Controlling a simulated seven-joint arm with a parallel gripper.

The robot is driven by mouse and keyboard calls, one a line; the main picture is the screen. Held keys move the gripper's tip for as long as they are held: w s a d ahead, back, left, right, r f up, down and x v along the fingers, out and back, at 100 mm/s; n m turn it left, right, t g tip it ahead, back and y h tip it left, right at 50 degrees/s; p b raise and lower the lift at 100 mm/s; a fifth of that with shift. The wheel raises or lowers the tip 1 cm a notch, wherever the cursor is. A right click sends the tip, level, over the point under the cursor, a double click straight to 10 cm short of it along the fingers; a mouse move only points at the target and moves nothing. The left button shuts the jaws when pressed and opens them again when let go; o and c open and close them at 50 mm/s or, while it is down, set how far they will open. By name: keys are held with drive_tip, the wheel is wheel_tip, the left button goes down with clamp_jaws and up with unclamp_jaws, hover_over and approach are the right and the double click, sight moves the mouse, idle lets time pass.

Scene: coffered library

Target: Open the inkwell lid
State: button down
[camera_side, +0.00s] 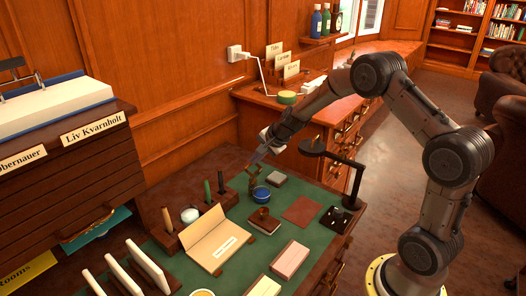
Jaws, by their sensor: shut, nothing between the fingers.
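A wooden pen stand (190,233) stands on the green desk top, left of the middle, with upright pens in it. A small pale round piece (189,215) sits in the stand between the pens. My gripper (254,172) is shut and empty, pointing down over the back of the desk. It is to the right of the pen stand and apart from it, close above or behind a round blue pot (262,193).
An open tan folder (215,240) lies in front of the stand. A drawer cabinet (70,170) rises at the left.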

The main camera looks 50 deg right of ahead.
drive_tip(key=shift+x, duration=0.8)
drive_tip(key=shift+w+a+r+g, duration=0.1)
drive_tip(key=shift+w+g, duration=0.3)
drive_tip(key=w, duration=0.3)
drive_tip(key=shift+w+f+g, duration=0.3)
drive_tip(key=shift+f, duration=0.05)
drive_tip(key=shift+s, duration=0.2)
drive_tip(key=shift+s, duration=0.65)
